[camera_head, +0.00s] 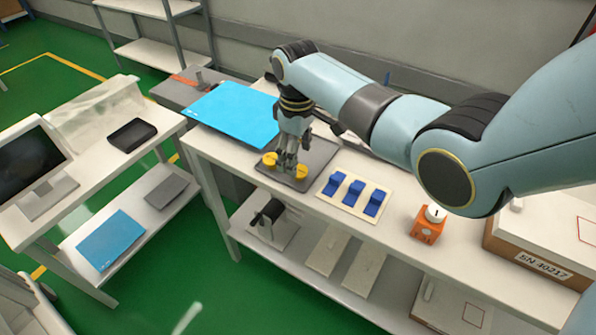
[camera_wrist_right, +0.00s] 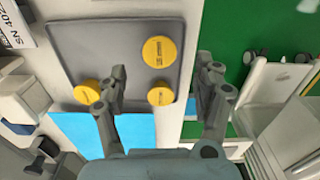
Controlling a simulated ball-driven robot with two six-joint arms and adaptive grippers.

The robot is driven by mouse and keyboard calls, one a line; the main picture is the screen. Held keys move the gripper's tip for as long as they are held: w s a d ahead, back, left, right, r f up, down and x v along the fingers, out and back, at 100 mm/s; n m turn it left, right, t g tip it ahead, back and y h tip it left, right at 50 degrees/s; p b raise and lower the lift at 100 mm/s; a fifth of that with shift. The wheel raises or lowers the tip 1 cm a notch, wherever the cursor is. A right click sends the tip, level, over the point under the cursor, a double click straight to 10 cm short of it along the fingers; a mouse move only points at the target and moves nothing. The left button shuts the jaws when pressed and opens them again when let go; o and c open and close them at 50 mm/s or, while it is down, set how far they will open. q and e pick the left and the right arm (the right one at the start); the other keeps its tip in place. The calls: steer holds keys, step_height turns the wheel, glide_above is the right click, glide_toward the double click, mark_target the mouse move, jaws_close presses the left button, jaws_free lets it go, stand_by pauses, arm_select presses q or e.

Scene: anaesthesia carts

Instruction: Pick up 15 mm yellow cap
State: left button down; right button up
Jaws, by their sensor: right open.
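Three round yellow caps sit on a dark grey tray (camera_head: 316,160). In the wrist view the larger cap (camera_wrist_right: 159,51) carries small print that I cannot read. A smaller cap (camera_wrist_right: 161,95) lies between the fingers in the picture, and another smaller cap (camera_wrist_right: 87,92) lies left of the left finger. Which is the 15 mm one I cannot tell. In the head view two yellow caps show, one left (camera_head: 269,159) and one right (camera_head: 301,172) of the fingers. My right gripper (camera_wrist_right: 164,76) is open, empty and pointing down over the tray. My left gripper is not in view.
A blue mat (camera_head: 232,112) lies behind the tray. A cream board with blue blocks (camera_head: 354,196), an orange box (camera_head: 427,225) and a brown carton (camera_head: 535,258) stand to the right. A cart with a monitor (camera_head: 30,162) stands at the left.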

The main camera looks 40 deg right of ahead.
mark_target(299, 170)
step_height(299, 170, down, 4)
steer(key=shift+s+d+f, duration=0.1)
steer(key=shift+s+f, duration=0.05)
steer(key=shift+f, duration=0.1)
steer(key=c, duration=0.3)
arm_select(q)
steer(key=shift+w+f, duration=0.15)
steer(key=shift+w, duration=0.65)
arm_select(e)
steer(key=c, duration=0.7)
